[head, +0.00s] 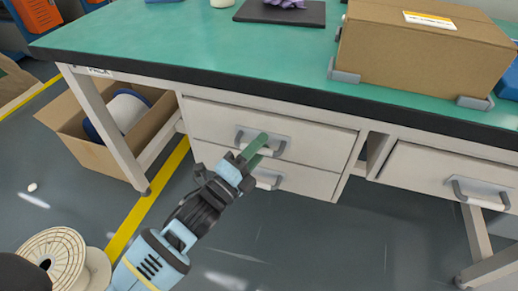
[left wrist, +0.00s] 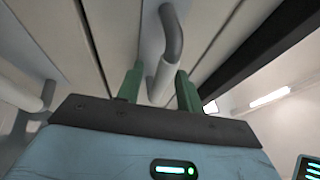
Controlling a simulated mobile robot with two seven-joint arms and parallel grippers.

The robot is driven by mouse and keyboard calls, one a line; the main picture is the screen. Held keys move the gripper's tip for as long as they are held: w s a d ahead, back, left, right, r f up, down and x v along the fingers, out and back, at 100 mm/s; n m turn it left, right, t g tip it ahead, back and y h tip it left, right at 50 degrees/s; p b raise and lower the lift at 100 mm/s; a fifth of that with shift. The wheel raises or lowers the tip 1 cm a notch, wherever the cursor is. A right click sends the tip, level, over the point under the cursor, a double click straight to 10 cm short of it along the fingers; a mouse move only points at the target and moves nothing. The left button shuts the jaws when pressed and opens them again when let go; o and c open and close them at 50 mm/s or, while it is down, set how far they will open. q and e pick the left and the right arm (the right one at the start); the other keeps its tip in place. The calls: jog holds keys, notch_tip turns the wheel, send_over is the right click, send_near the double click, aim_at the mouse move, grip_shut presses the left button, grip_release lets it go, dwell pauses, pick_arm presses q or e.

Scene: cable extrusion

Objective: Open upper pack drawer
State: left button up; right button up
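The upper pack drawer (head: 215,122) is a white front under the left part of the workbench, flush with its frame. Its grey bar handle (head: 281,149) is partly hidden by my left gripper in the head view. My left gripper (head: 256,147) reaches up to this handle with its green fingers apart. In the left wrist view the handle (left wrist: 168,60) runs between the two open fingers (left wrist: 158,92), with gaps beside it. My right gripper is not in view.
A lower drawer (head: 310,182) with its own handle sits just below. Another drawer (head: 425,170) is at the right. A cardboard box (head: 425,45) stands on the green benchtop (head: 190,45). An open carton (head: 85,150) and a cable spool (head: 60,255) are on the floor at left.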

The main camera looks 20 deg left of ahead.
pick_arm(q)
grip_shut()
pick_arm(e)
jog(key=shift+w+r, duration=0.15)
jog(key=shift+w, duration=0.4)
pick_arm(q)
jog(key=shift+s, duration=0.1)
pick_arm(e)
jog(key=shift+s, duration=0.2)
